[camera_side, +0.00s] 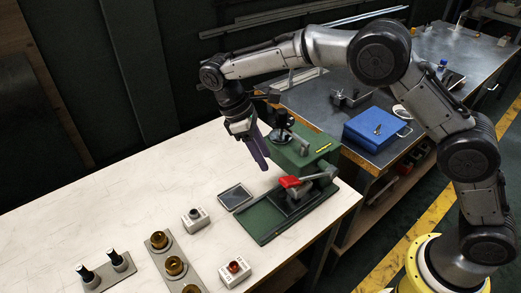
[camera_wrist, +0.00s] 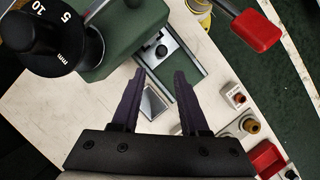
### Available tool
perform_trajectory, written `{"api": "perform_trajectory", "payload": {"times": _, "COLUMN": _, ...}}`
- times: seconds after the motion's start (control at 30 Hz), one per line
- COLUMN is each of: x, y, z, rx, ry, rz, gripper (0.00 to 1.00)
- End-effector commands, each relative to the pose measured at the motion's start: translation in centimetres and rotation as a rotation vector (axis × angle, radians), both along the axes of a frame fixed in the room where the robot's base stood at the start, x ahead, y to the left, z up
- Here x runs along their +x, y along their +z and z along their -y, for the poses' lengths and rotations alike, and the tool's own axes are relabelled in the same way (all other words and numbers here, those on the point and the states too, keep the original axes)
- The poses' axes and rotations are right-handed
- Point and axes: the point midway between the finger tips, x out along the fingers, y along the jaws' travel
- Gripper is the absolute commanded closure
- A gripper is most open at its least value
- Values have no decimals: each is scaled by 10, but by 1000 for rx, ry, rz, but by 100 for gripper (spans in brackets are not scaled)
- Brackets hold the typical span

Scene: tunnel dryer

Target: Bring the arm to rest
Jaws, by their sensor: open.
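My gripper (camera_side: 258,160) hangs above the white table (camera_side: 150,180) in the side view, pointing down beside the green machine (camera_side: 262,219). Its two dark purple fingers stand apart in the wrist view (camera_wrist: 159,78), with nothing held between them. Below the fingers in the wrist view is a small flat grey plate (camera_wrist: 154,102) on the table. The same plate lies left of the machine base in the side view (camera_side: 235,196). No contact between the gripper and the machine can be made out.
The machine has a red-tipped lever (camera_side: 290,181) and a black dial (camera_wrist: 52,36). Button boxes (camera_side: 195,218) (camera_side: 235,269), a holder with amber pieces (camera_side: 174,265) and black-handled tools (camera_side: 117,259) stand at the front. A dark bench with a blue case (camera_side: 372,128) is behind.

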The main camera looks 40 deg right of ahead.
Motion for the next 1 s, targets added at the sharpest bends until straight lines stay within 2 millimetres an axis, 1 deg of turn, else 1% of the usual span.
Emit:
{"api": "perform_trajectory", "payload": {"times": 0.07, "x": 2, "y": 6, "z": -2, "rx": 1, "ry": 0, "rz": 1, "gripper": 56}}
{"api": "perform_trajectory", "payload": {"times": 0.17, "x": 3, "y": 10, "z": -3, "rx": 0, "ry": 1, "rz": 0, "gripper": 56}}
{"api": "perform_trajectory", "payload": {"times": 0.47, "x": 3, "y": 11, "z": -3, "rx": -1, "ry": 0, "rz": -1, "gripper": 56}}
{"api": "perform_trajectory", "payload": {"times": 0.53, "x": 4, "y": 13, "z": 1, "rx": 1, "ry": -9, "rz": 3, "gripper": 56}}
{"api": "perform_trajectory", "payload": {"times": 0.57, "x": 6, "y": 17, "z": 3, "rx": 5, "ry": -14, "rz": 13, "gripper": 56}}
{"api": "perform_trajectory", "payload": {"times": 0.67, "x": 10, "y": 47, "z": 14, "rx": 29, "ry": -39, "rz": 72, "gripper": 56}}
{"api": "perform_trajectory", "payload": {"times": 0.77, "x": 1, "y": 87, "z": 35, "rx": 52, "ry": -76, "rz": 132, "gripper": 56}}
{"api": "perform_trajectory", "payload": {"times": 0.8, "x": -6, "y": 104, "z": 44, "rx": 63, "ry": -92, "rz": 158, "gripper": 56}}
{"api": "perform_trajectory", "payload": {"times": 0.87, "x": -19, "y": 126, "z": 58, "rx": 80, "ry": -119, "rz": 199, "gripper": 56}}
{"api": "perform_trajectory", "payload": {"times": 0.9, "x": -29, "y": 139, "z": 67, "rx": 89, "ry": -137, "rz": 224, "gripper": 56}}
{"api": "perform_trajectory", "payload": {"times": 0.97, "x": -44, "y": 156, "z": 80, "rx": 105, "ry": -166, "rz": 266, "gripper": 56}}
{"api": "perform_trajectory", "payload": {"times": 1.0, "x": -55, "y": 166, "z": 88, "rx": 115, "ry": -187, "rz": 293, "gripper": 56}}
